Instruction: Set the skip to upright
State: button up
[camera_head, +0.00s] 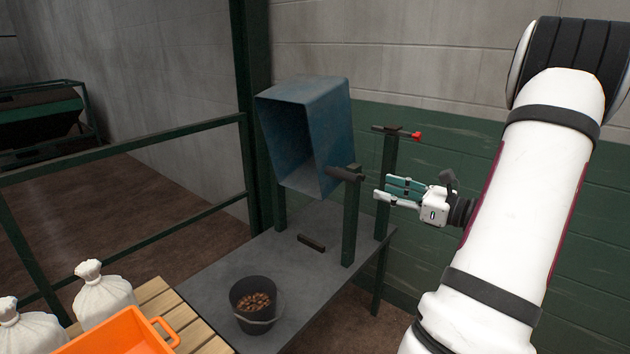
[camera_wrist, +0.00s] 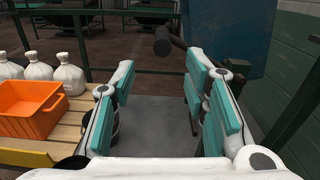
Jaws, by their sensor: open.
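The skip (camera_head: 308,135) is a blue metal bin hung between green posts, tilted so its open mouth faces the front left. Part of its blue side shows at the top of the wrist view (camera_wrist: 215,38). A dark cylindrical grip (camera_head: 346,174) sticks out near the skip's lower right edge; it also shows in the wrist view (camera_wrist: 162,42). My gripper (camera_head: 386,190) is open and empty, to the right of this grip and a little lower in the head view, apart from it. In the wrist view my fingers (camera_wrist: 163,90) are spread with nothing between them.
A green post with a red-tipped pin (camera_head: 415,135) stands behind my gripper. A bucket of brown lumps (camera_head: 254,302) and a dark bar (camera_head: 311,242) lie on the grey platform (camera_head: 225,268). An orange crate (camera_head: 118,335) and white sacks (camera_head: 103,293) stand at lower left. Green railings cross the left.

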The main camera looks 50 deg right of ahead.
aim_at(342, 176)
jog(key=w, duration=0.9)
jog(key=w+a, duration=0.1)
jog(key=w, duration=0.3)
jog(key=shift+w, duration=0.3)
jog(key=shift+c, duration=0.2)
grip_shut()
